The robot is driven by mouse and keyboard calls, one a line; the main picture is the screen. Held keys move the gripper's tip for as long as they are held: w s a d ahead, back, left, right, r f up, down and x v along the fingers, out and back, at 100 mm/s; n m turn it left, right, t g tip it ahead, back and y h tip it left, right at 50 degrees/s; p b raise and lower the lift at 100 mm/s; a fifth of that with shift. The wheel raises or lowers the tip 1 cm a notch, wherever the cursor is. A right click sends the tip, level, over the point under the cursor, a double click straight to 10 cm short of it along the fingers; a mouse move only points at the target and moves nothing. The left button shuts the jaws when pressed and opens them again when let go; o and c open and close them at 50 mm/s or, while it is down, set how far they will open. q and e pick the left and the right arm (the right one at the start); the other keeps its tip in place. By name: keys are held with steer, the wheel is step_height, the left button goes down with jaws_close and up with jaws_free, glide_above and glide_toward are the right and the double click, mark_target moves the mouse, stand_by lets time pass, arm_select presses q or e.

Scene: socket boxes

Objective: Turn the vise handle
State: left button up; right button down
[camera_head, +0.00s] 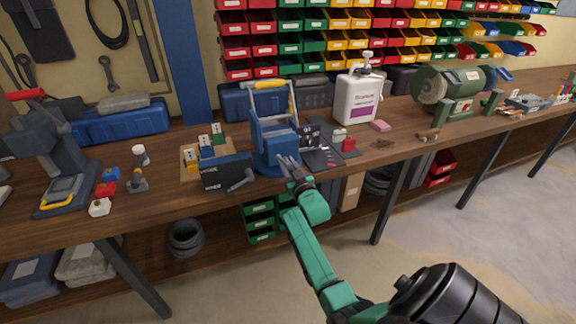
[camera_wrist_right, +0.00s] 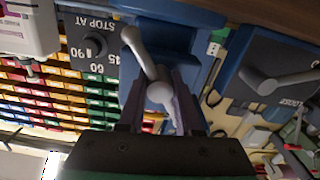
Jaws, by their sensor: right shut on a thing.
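The vise is the blue body (camera_head: 278,147) near the front edge of the bench, with a yellow-topped frame above it; its blue body also shows in the wrist view (camera_wrist_right: 168,38). Its grey crank handle (camera_wrist_right: 143,55) has a rounded knob at its end. My right gripper (camera_head: 289,164) reaches the front of the vise from below right. In the wrist view the right gripper (camera_wrist_right: 160,100) is shut on the knob end of the handle, one finger on each side. In the head view the fingers hide most of the handle. My left gripper is not in view.
A dark blue box (camera_head: 222,172) with its own grey crank stands close left of the vise. A black "STOP AT" panel (camera_wrist_right: 89,46) is beside the vise. A white jug (camera_head: 358,98) stands behind right. Bench space toward the grinder (camera_head: 452,90) is fairly clear.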

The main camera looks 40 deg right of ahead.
steer(key=n, duration=0.2)
steer(key=n+b, duration=0.1)
steer(key=n, duration=0.2)
steer(key=shift+r+n, duration=0.2)
steer(key=shift+n, duration=0.1)
steer(key=shift+r+n+b, duration=0.1)
steer(key=shift+n+b, duration=0.85)
steer(key=shift+n, duration=1.05)
steer(key=c, duration=0.6)
jaws_free()
steer(key=shift+c, duration=0.2)
steer(key=shift+o, duration=0.2)
steer(key=shift+s+d, duration=0.1)
steer(key=shift+f, duration=0.35)
